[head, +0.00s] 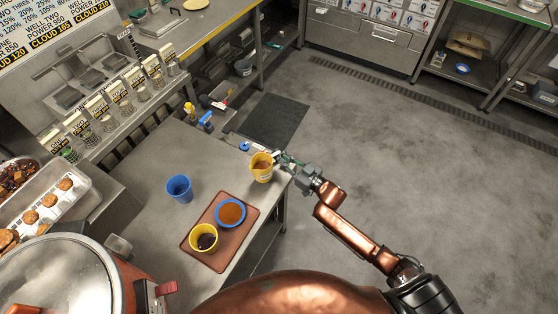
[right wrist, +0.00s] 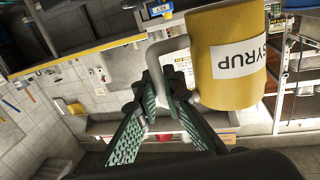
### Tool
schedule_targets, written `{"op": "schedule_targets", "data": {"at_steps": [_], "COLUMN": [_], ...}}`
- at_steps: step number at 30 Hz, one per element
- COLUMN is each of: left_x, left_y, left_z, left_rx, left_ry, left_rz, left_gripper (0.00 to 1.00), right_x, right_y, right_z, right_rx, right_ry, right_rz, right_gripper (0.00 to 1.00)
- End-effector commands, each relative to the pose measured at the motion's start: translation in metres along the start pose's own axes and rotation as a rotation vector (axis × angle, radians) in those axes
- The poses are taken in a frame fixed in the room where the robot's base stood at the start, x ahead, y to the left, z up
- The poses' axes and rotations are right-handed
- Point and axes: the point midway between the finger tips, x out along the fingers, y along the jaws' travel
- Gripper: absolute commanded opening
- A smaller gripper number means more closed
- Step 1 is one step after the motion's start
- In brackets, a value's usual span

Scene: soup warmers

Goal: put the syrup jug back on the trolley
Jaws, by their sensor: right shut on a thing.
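The yellow syrup jug (head: 262,170) is at the right edge of the steel table (head: 150,150) in the head view. I cannot tell whether the jug touches the tabletop. No thing is clearly recognisable as the trolley. My left gripper is not in view.
A brown tray (head: 198,242) on the table holds a blue-rimmed container (head: 230,213) and a yellow one (head: 203,238). A blue cup (head: 179,188) stands beside it. Open floor (head: 400,150) lies to the right.

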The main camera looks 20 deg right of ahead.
Motion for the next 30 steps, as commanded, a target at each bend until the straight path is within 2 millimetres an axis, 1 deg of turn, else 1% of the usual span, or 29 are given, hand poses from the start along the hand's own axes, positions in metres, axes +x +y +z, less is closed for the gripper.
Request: {"op": "schedule_targets", "data": {"at_steps": [4, 7, 10, 17, 21, 22, 27, 30], "left_x": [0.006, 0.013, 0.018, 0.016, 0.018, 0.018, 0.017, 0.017], "left_y": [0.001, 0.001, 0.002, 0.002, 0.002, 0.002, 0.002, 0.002], "left_z": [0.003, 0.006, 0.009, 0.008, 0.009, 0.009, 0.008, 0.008], "left_rx": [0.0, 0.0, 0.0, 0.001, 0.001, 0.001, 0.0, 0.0], "left_ry": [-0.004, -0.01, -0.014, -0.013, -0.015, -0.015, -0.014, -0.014], "left_rz": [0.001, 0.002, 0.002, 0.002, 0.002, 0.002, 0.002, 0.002], "left_gripper": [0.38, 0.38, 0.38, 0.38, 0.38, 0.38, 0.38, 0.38], "right_x": [0.005, 0.005, 0.004, 0.005, 0.005, 0.004, 0.004, 0.004], "right_y": [0.007, 0.007, 0.007, 0.007, 0.007, 0.007, 0.007, 0.007], "right_z": [0.01, 0.028, 0.04, 0.038, 0.041, 0.043, 0.042, 0.042], "right_rx": [0.001, 0.003, 0.001, -0.001, 0.0, -0.001, -0.001, -0.001], "right_ry": [0.002, -0.001, 0.0, 0.003, 0.002, -0.001, -0.001, -0.001], "right_rz": [0.0, 0.0, 0.0, -0.001, -0.001, 0.0, 0.0, 0.0], "right_gripper": [0.0, 0.0, 0.0, 0.0, 0.0, 0.09, 0.21, 0.26]}}
